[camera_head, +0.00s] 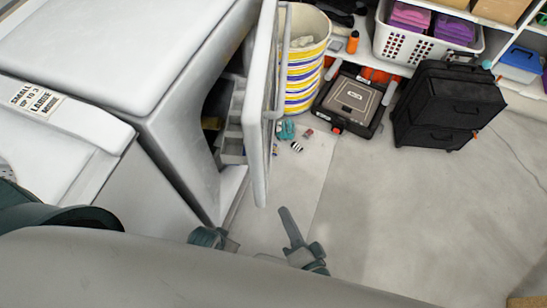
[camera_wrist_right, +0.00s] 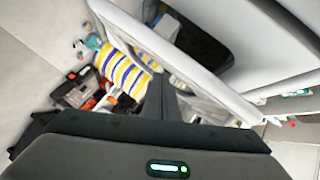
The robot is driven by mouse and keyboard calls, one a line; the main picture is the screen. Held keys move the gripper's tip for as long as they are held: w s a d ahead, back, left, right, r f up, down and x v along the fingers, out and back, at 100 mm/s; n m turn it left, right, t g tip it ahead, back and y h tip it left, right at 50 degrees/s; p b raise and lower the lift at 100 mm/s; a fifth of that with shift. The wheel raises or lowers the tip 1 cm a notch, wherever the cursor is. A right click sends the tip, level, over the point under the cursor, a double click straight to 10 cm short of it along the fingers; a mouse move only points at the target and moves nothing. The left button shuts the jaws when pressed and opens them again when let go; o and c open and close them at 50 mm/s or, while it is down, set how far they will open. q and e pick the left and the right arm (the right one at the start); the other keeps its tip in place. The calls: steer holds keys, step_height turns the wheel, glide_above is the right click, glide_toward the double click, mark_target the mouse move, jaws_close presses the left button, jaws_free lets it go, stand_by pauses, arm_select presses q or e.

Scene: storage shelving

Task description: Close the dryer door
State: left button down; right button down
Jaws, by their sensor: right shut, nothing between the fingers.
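The white dryer (camera_head: 178,130) stands at the left in the head view, its dark opening partly hidden by the door. The dryer door (camera_head: 262,110) stands open, swung out, with a handle (camera_head: 283,60) on its outer side. My right gripper (camera_head: 285,214) is shut and empty, in front of the door's lower end and a little to its right in the picture. In the right wrist view, its closed fingers (camera_wrist_right: 160,88) overlap the pale door frame (camera_wrist_right: 150,42); I cannot tell whether they touch it.
A yellow-striped basket (camera_head: 305,75) stands just behind the door. A toolbox (camera_head: 352,100), black suitcase (camera_head: 445,105) and shelf with a white basket (camera_head: 400,42) are farther back. Small items (camera_head: 295,147) lie near the door. The floor (camera_head: 420,210) at right is clear.

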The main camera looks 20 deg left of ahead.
steer(key=s+d+f+n+g+h, duration=0.1)
steer(key=d+f+n+g+h, duration=0.15)
steer(key=d+f, duration=0.4)
steer(key=d+f+n+g+h, duration=0.1)
steer(key=d+f+n+g, duration=0.25)
steer(key=f, duration=0.65)
steer(key=s+d+f+n+g+h, duration=0.1)
steer(key=s+d+f+h, duration=0.1)
steer(key=d+f, duration=0.2)
steer(key=s+d+f+n+g+h, duration=0.1)
steer(key=d+f, duration=0.3)
steer(key=d, duration=0.7)
steer(key=shift+s+d+g+h, duration=0.25)
steer(key=shift+s+g+h, duration=0.45)
steer(key=shift+s+h, duration=0.15)
steer(key=shift+d, duration=0.1)
